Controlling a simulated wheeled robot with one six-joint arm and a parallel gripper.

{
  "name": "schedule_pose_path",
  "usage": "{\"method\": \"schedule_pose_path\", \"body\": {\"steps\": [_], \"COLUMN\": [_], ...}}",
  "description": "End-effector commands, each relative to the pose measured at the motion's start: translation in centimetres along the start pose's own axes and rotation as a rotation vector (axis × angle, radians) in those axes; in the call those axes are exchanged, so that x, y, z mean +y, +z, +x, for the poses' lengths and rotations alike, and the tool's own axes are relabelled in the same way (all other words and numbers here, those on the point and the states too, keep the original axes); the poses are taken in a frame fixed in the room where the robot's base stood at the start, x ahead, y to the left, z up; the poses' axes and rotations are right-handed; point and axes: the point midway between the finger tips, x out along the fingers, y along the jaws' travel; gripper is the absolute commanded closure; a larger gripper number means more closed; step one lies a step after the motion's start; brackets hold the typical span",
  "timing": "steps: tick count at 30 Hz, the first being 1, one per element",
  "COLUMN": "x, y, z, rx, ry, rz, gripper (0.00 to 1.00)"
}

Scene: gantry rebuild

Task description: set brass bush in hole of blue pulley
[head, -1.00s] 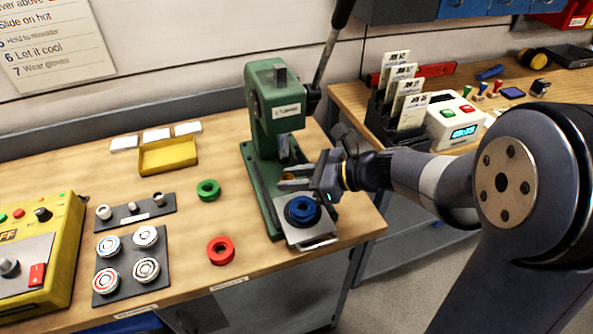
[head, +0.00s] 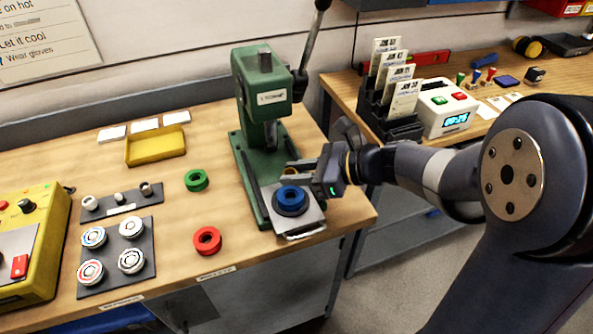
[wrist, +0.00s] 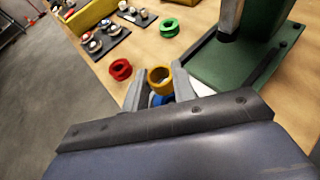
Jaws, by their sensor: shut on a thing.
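The blue pulley (head: 291,199) sits on a dark round support on the metal plate (head: 312,217) at the foot of the green press. The brass bush (wrist: 160,79) is between the fingers of my gripper (wrist: 157,82) in the wrist view. My gripper is shut on it. In the head view my gripper (head: 296,168) is just behind and above the pulley, and the bush shows only in small part there. In the wrist view the blue pulley (wrist: 158,100) is mostly hidden below the bush. I cannot tell how well the bush lines up with the hole.
The green press (head: 262,95) stands behind the pulley, with its ram above the base and its lever raised. A green ring (head: 196,180) and a red ring (head: 207,241) lie to the left. A yellow tray (head: 155,146) and a dark bearing board (head: 118,255) are farther left.

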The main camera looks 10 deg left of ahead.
Motion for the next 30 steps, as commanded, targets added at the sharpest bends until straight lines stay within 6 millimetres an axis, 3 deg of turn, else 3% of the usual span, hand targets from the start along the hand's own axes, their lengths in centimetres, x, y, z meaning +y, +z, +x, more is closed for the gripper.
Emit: {"method": "schedule_pose_path", "body": {"steps": [30], "x": [0.0], "y": [-3.0], "z": [1.2], "rx": [0.000], "ry": [0.000], "rz": [0.000], "gripper": [0.97]}}
